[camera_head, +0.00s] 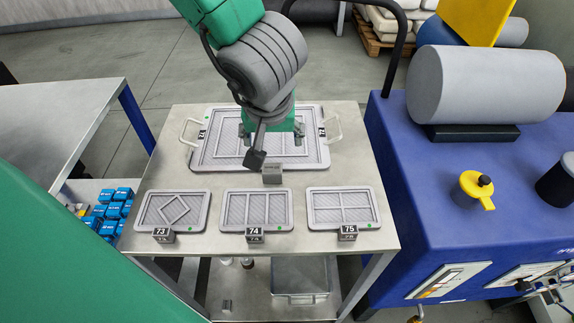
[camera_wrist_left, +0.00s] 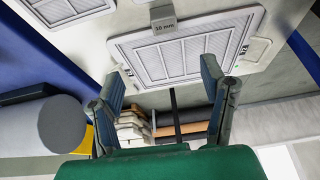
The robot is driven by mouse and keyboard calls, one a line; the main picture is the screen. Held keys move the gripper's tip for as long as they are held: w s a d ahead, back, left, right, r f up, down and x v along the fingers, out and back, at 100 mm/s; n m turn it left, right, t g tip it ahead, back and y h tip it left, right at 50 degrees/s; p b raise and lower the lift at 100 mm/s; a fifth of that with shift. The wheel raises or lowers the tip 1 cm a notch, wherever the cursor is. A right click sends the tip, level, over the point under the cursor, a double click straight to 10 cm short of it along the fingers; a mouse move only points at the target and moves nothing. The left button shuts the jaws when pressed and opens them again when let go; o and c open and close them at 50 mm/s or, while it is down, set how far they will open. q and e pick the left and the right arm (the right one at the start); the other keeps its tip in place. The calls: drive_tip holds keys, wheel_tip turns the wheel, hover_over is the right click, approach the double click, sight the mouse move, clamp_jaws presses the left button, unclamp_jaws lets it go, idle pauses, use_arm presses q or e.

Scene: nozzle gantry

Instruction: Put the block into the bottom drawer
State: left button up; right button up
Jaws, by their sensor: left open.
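My left gripper (camera_head: 272,139) is open over the large grey tray (camera_head: 205,153) on the steel table, its fingers pointing down. In the wrist view its two fingers (camera_wrist_left: 162,70) stand wide apart with nothing between them. A small grey block-like piece (camera_head: 272,174) sits at the tray's near edge, just in front of the gripper; it also shows in the wrist view (camera_wrist_left: 163,23), marked "10 mm". I cannot tell whether it is loose or a tray label. No drawer is recognisable in either view. My right gripper is not in view.
Three small trays, marked 73 (camera_head: 150,213), 74 (camera_head: 228,218) and 75 (camera_head: 313,215), line the table's near edge. A blue machine (camera_head: 410,215) with a yellow knob (camera_head: 472,188) stands at right. Several blue boxes (camera_head: 112,210) lie at left. A metal container (camera_head: 300,297) is on the lower shelf.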

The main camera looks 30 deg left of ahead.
sight(273, 169)
use_arm(q)
drive_tip(key=b+x, duration=0.1)
drive_tip(key=x, duration=0.3)
drive_tip(key=b+x, duration=0.2)
drive_tip(key=x, duration=0.2)
drive_tip(key=s+b+x, duration=0.1)
drive_tip(key=x, duration=0.3)
drive_tip(key=shift+s+d+f+b, duration=0.15)
drive_tip(key=shift+f+b, duration=0.1)
drive_tip(key=shift+b, duration=0.15)
drive_tip(key=shift+f, duration=0.3)
drive_tip(key=x, duration=0.2)
drive_tip(key=a+b+x, duration=0.1)
drive_tip(key=x, duration=0.2)
drive_tip(key=shift+a+f, duration=0.1)
drive_tip(key=c, duration=0.4)
drive_tip(key=shift+d, duration=0.3)
clamp_jaws()
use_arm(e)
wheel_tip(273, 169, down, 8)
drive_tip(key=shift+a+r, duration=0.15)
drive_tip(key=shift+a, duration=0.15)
